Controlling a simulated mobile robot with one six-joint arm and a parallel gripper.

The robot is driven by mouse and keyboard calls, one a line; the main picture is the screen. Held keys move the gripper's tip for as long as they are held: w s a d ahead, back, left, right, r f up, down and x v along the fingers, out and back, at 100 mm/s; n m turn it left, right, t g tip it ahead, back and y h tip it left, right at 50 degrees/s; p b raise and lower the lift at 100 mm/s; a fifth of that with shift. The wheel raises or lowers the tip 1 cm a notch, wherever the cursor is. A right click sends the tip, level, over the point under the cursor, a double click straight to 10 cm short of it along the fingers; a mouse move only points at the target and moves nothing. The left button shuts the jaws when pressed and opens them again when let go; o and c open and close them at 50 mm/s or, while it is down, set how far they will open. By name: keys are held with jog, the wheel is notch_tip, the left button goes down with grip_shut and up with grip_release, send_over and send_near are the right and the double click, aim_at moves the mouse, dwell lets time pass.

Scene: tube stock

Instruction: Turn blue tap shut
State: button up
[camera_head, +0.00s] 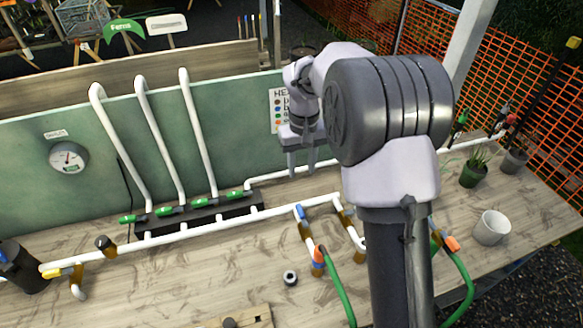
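The blue tap (300,212) sits on a short branch of the white pipework on the bench, with an orange hose connector (319,256) below it. Its small handle looks roughly in line with the branch, though it is too small to be sure. My gripper (301,172) hangs above and behind the tap, in front of the green panel. Its two fingers point down, apart, with nothing visible between them. It does not touch the tap. My arm hides part of the pipework to the right.
A white main pipe (190,234) crosses the bench, with several green taps (172,211) behind it. A yellow tap (52,272) is at the left. A green hose (338,290) runs from the orange connector. A white pot (491,228) and plants stand right.

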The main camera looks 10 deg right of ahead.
aim_at(300, 209)
notch_tip(300, 209, down, 18)
jog(key=b, duration=0.4)
jog(key=shift+c, duration=0.2)
jog(key=shift+r, duration=0.1)
grip_shut()
jog(key=shift+w, duration=0.1)
dwell(0.8)
